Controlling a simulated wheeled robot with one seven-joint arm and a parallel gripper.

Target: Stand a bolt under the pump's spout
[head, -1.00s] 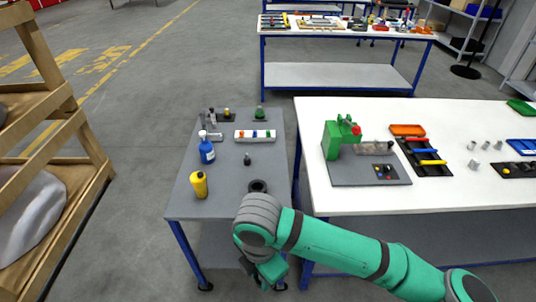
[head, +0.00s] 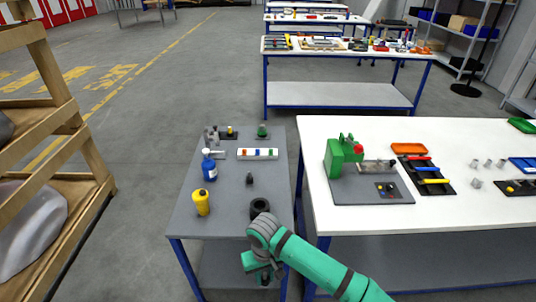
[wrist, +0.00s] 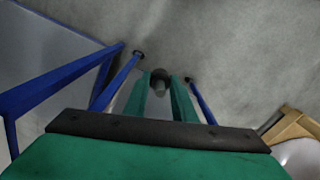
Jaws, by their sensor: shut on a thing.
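The pump is a blue bottle (head: 209,170) with a pale top, standing on the left side of the grey table (head: 228,195). Its pale spout (head: 217,154) points right in the head view; I cannot make out anything standing under it. My gripper (wrist: 160,88) is shut on a small grey thing with a dark round end, which looks like a bolt (wrist: 160,75). The fingers lie on either side of it. In the head view my gripper (head: 264,276) hangs low beyond the table's front right corner, and the held thing is hard to make out.
A yellow container (head: 201,203), a black ring (head: 260,207) and a small dark object (head: 249,179) stand on the grey table. A white tray (head: 258,154) with coloured pieces lies behind. The white table (head: 350,222) with a green machine (head: 343,155) is at the right.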

